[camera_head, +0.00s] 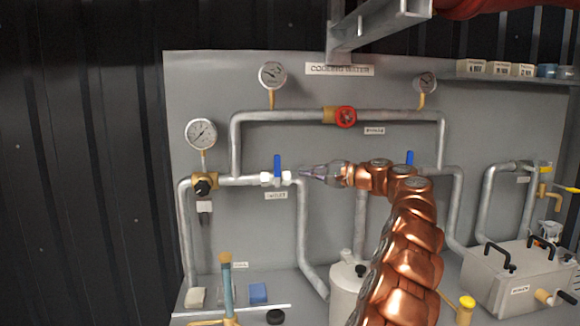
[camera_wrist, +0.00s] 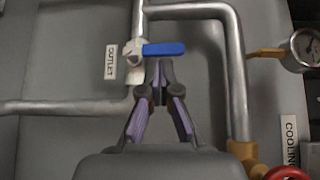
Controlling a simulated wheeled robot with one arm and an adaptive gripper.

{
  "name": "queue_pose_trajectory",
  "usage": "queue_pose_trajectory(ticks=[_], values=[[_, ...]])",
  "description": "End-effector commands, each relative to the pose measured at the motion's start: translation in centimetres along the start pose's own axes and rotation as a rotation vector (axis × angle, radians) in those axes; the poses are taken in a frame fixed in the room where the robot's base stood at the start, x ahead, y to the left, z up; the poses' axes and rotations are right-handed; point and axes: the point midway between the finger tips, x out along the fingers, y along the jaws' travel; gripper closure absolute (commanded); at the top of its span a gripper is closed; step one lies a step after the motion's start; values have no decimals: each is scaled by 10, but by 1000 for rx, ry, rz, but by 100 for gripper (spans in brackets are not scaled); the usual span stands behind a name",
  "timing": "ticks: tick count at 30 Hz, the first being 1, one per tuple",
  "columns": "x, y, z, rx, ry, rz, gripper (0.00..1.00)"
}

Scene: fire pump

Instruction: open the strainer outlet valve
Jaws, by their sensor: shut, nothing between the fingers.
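The outlet valve has a white body (camera_head: 276,179) and a blue lever (camera_head: 277,166) that points straight up, across its horizontal pipe. In the wrist view, which is turned sideways, the blue lever (camera_wrist: 165,49) sticks out from the white valve body (camera_wrist: 134,50) beside the label "OUTLET" (camera_wrist: 110,62). My gripper (camera_head: 303,173) reaches in from the right, just right of the valve. Its fingers are shut and empty. In the wrist view the fingertips (camera_wrist: 160,64) sit very close beside the lever; I cannot tell whether they touch it.
A red handwheel valve (camera_head: 345,117) sits on the upper pipe. Another blue lever (camera_head: 409,158) shows behind my arm. A gauge (camera_head: 201,135) stands upper left of the outlet valve. A grey metal bracket (camera_head: 380,25) hangs above. The panel below the valve has some free room.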

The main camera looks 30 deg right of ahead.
Motion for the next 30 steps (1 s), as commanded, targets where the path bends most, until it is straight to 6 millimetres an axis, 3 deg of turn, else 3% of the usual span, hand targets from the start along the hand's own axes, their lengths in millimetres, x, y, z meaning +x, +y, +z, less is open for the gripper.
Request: queue_pose_trajectory(ticks=[1, 4, 11, 23, 30], values=[[-12, 3, -16, -3, 31, -13, 100], [-31, 0, -36, -16, 72, -39, 100], [-50, -1, -53, -28, 111, -62, 100], [-46, -2, -53, -28, 111, -61, 100], [-17, -4, -57, -27, 110, -59, 100]])
